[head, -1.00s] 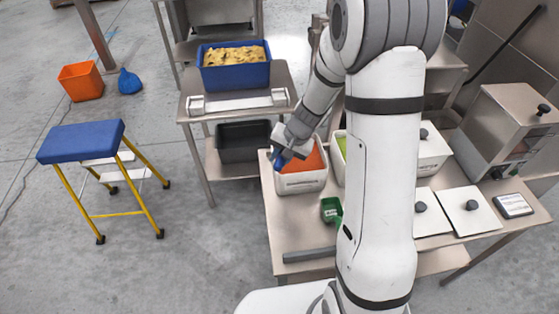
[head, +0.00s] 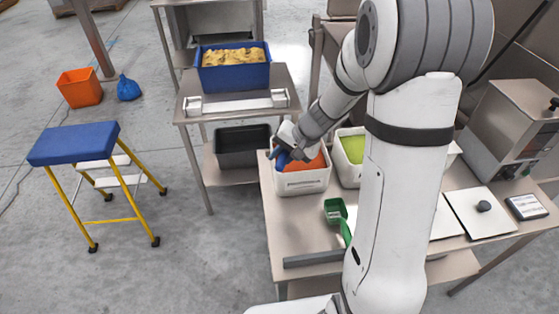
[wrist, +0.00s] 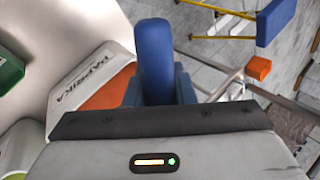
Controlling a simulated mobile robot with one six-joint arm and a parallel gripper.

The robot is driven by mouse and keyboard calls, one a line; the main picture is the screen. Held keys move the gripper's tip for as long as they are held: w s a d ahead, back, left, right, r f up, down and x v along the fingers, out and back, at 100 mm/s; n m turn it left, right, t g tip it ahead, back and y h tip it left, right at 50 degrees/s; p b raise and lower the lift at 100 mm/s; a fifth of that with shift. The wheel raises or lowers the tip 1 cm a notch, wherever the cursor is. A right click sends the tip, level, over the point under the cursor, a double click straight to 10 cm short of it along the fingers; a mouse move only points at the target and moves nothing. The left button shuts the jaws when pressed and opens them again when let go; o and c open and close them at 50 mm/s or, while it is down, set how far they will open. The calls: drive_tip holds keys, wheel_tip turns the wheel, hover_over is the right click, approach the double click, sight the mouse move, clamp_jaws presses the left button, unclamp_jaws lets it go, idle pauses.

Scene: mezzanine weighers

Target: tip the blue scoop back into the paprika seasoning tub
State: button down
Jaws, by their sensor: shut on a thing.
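The paprika tub (head: 302,184) is a white open container with orange-red powder (head: 309,164), at the left end of the steel table. In the wrist view its side (wrist: 82,76) reads PAPRIKA. My gripper (head: 284,154) is over the tub's left part and shut on the blue scoop (head: 281,162). The scoop's blue handle (wrist: 155,58) stands out between the jaws in the wrist view. The scoop's bowl is mostly hidden, so I cannot tell whether it holds powder or touches the tub's contents.
A tub with light-green contents (head: 352,150) stands just right of the paprika tub. A green scoop (head: 337,211) lies in front on the table. A blue bin of yellowish contents (head: 235,74) stands on the table behind. A blue-topped step stool (head: 75,145) is at left.

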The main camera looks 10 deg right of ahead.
drive_tip(key=shift+f+y+b, duration=0.4)
drive_tip(key=shift+y+b, duration=0.1)
drive_tip(key=shift+b, duration=0.65)
drive_tip(key=t+y+b, duration=0.1)
drive_tip(key=b, duration=0.2)
drive_tip(key=shift+d+r, duration=0.15)
drive_tip(key=shift+r, duration=0.05)
drive_tip(key=shift+y, duration=0.3)
drive_tip(key=y+b, duration=0.1)
drive_tip(key=t+y+b, duration=0.1)
drive_tip(key=b, duration=0.1)
drive_tip(key=shift+s+d+r, duration=0.1)
drive_tip(key=shift+d+r, duration=0.1)
drive_tip(key=shift+r, duration=0.15)
drive_tip(key=y+b, duration=0.2)
drive_tip(key=t+b, duration=0.1)
drive_tip(key=shift+s+d+r+y, duration=0.15)
drive_tip(key=shift+d+r+y, duration=0.15)
drive_tip(key=shift+d+y, duration=0.1)
drive_tip(key=shift+t+y+b, duration=0.3)
drive_tip(key=shift+b, duration=0.45)
drive_tip(key=y+b, duration=0.1)
drive_tip(key=b, duration=0.1)
drive_tip(key=y+b, duration=0.1)
drive_tip(key=b, duration=0.2)
drive_tip(key=shift+s+d+r+t, duration=0.15)
drive_tip(key=shift+d+t, duration=0.15)
drive_tip(key=shift+t, duration=0.1)
